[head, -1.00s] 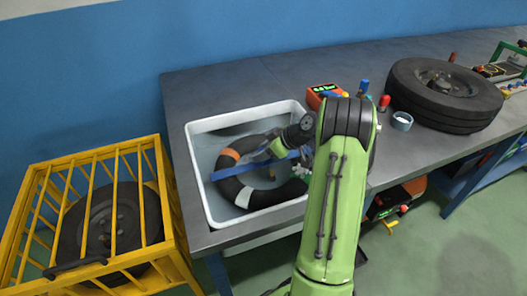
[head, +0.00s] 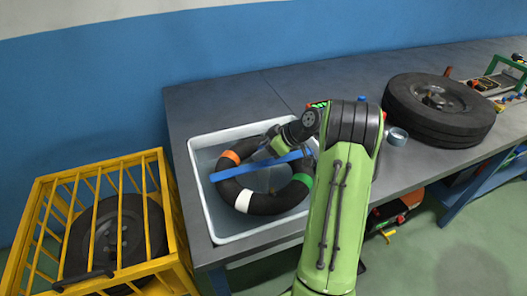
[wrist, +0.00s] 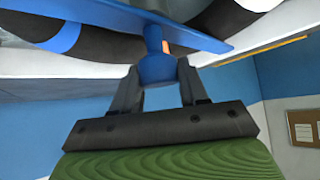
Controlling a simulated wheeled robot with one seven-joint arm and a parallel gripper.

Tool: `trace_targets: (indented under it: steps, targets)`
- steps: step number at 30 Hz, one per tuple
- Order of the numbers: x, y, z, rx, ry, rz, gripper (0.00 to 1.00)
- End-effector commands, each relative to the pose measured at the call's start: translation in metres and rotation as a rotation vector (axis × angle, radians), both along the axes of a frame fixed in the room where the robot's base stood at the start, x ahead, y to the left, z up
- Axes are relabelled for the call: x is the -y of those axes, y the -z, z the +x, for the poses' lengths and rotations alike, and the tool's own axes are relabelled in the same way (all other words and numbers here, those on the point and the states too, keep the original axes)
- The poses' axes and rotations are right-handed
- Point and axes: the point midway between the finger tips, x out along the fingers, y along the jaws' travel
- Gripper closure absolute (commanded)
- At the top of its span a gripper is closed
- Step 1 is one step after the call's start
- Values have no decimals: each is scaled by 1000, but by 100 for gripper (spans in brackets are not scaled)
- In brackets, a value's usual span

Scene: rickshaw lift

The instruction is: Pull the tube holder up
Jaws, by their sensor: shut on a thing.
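The tube holder (head: 233,172) is a long blue bar lying across the black tube (head: 268,204) in the white basin (head: 205,217). The tube is a ring with orange, white and green bands. Its ring shows almost whole, at or above the water. In the wrist view the holder's blue bar (wrist: 105,12) has a blue knob (wrist: 155,66) sticking out from it. My gripper (wrist: 159,82) is shut on this knob, one finger on each side. In the head view my gripper (head: 264,154) is over the basin, and my arm hides the basin's right side.
The basin is set in a grey workbench (head: 215,105). A tire (head: 440,112) lies on the bench at the right, with a small grey cup (head: 397,137) beside it. A yellow cage (head: 152,235) holding another tire (head: 115,235) stands at the left. The bench's back left is clear.

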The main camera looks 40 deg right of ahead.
Motion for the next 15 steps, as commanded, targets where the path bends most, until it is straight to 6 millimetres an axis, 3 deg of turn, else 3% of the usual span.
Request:
trace_targets:
  steps: [3,4,8,15]
  targets:
    - [0,-6,4,23,-2,-9,100]
    - [0,-7,4,24,-3,-9,55]
    - [0,-6,3,20,-2,-9,35]
    - [0,-4,3,15,-2,-7,34]
